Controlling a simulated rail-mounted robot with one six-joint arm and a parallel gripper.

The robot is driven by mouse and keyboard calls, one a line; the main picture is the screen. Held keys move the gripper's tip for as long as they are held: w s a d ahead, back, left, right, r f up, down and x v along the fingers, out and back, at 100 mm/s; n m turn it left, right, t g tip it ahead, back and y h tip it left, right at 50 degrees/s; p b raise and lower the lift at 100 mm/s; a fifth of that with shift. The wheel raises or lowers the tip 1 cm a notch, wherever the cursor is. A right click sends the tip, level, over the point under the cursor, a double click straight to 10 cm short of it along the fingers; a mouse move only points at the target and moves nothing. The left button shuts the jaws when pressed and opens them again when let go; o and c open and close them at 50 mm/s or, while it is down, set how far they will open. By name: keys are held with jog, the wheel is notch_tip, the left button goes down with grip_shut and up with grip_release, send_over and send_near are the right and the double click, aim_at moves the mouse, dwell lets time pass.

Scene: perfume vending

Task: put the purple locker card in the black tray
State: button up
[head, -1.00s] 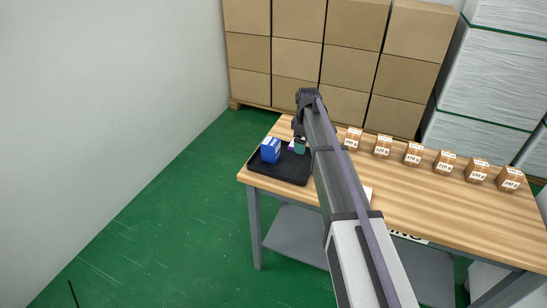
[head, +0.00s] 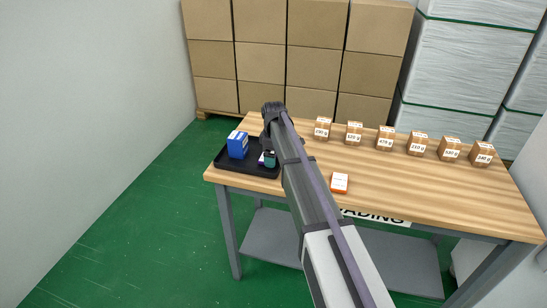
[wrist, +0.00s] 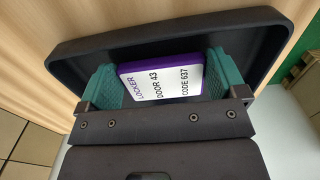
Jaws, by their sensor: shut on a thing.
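The purple locker card (wrist: 161,80), white-faced with purple edges and the words LOCKER, DOOR 43, CODE 637, is between the green fingers of my gripper (wrist: 163,82) in the wrist view. My gripper is shut on it. The black tray (wrist: 180,33) lies behind and below the card in that view, and the card appears over its inside; I cannot tell whether it touches the floor of the tray. In the head view my gripper (head: 267,159) is at the right part of the black tray (head: 232,168), and my arm hides much of it.
A blue box (head: 238,145) stands in the tray's left part. An orange and white card or box (head: 339,183) lies on the wooden table (head: 400,190) right of my arm. Several small labelled cartons (head: 386,139) stand in a row along the back edge.

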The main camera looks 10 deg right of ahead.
jog(key=o, duration=0.6)
jog(key=shift+f, duration=0.15)
notch_tip(320, 180, up, 13)
jog(key=p, duration=1.3)
jog(key=s+a+m, duration=0.1)
jog(key=s+m, duration=0.3)
jog(key=s, duration=0.7)
jog(key=s+m, duration=0.4)
jog(key=s, duration=0.7)
jog(key=s+a+m, duration=0.1)
jog(key=s+m, duration=0.3)
jog(key=s, duration=0.8)
jog(key=shift+a+f+b, duration=0.35)
jog(key=shift+b, duration=0.05)
